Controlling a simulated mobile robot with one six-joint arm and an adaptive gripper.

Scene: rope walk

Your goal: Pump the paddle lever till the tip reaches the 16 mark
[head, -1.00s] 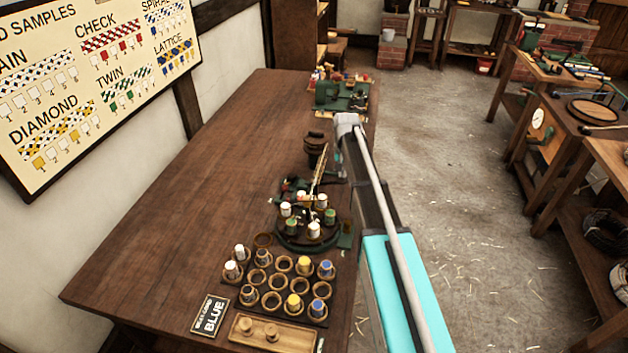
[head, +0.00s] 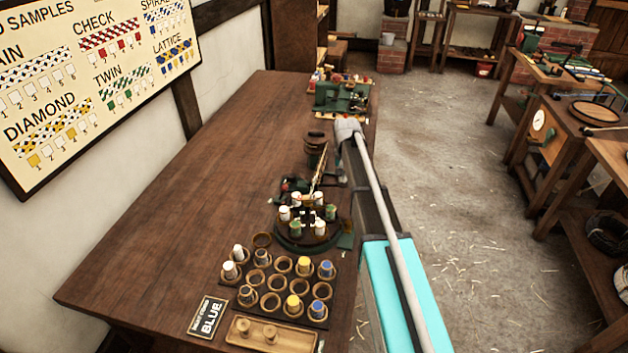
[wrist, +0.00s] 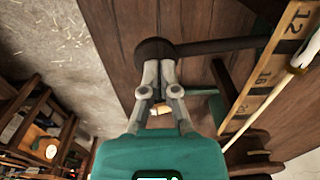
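In the wrist view, my gripper (wrist: 159,75) has its two fingers close together and looks shut, with the tips against or just in front of a dark round knob (wrist: 153,49). A dark bar (wrist: 222,46) runs right from the knob. Whether the fingers hold the knob is not clear. A wooden scale (wrist: 254,97) with marks including 12 and 16 slants down at the right. My arm hides the gripper in the head view.
A round braiding base (head: 300,242) with white and green bobbins stands on the long table (head: 190,190). A bobbin rack (head: 315,322), a BLUE sign (head: 208,317) and a wooden tray (head: 240,338) lie in front. Open floor (head: 450,180) is to the right.

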